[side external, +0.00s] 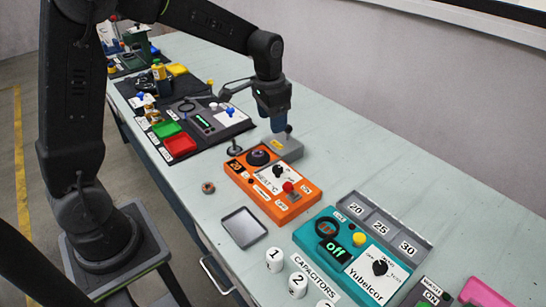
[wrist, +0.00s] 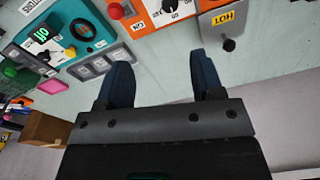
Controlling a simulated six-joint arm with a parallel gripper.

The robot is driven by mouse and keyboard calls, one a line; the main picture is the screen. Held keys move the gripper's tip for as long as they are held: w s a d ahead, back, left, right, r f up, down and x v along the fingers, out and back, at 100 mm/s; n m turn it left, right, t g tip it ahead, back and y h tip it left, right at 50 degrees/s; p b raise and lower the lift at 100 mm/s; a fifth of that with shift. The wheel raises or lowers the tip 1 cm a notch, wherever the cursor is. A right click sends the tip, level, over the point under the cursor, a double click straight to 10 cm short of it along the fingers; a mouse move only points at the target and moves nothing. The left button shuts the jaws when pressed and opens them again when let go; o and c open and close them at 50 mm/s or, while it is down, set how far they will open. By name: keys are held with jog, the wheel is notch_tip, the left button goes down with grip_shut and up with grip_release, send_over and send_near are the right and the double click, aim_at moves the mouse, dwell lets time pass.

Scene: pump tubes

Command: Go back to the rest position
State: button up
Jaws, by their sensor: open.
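My gripper (side external: 280,122) hangs from the arm over the back part of the bench, just above a small grey block (side external: 287,148) with a knob and a yellow label. In the wrist view my gripper (wrist: 163,75) has its two dark blue fingers apart, with only the pale bench top between them. The same grey block shows beyond the right finger, its label reading HOT upside down. I cannot tell whether a finger touches the knob in the side view. No rest position is marked in view.
An orange heater box (side external: 268,188) stands in front of the block. A teal device (side external: 345,262) and a grey three-compartment tray (side external: 372,209) stand to the right. A metal tray (side external: 243,228) and numbered white cylinders (side external: 274,259) are near the front. A dark mat (side external: 190,125) holds equipment behind.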

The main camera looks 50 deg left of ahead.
jog(key=s+d+r+n+t, duration=0.1)
jog(key=s+r, duration=0.2)
jog(key=s, duration=0.4)
jog(key=s+d+r+t, duration=0.2)
jog(key=s, duration=0.6)
jog(key=s+d+r+n+t, duration=0.1)
jog(key=s+d+r, duration=0.1)
jog(key=s, duration=0.5)
jog(key=shift+s+d+r+n+t, duration=0.2)
jog(key=shift+d+r+n+t, duration=0.1)
jog(key=shift+r, duration=0.55)
jog(key=shift+c, duration=0.2)
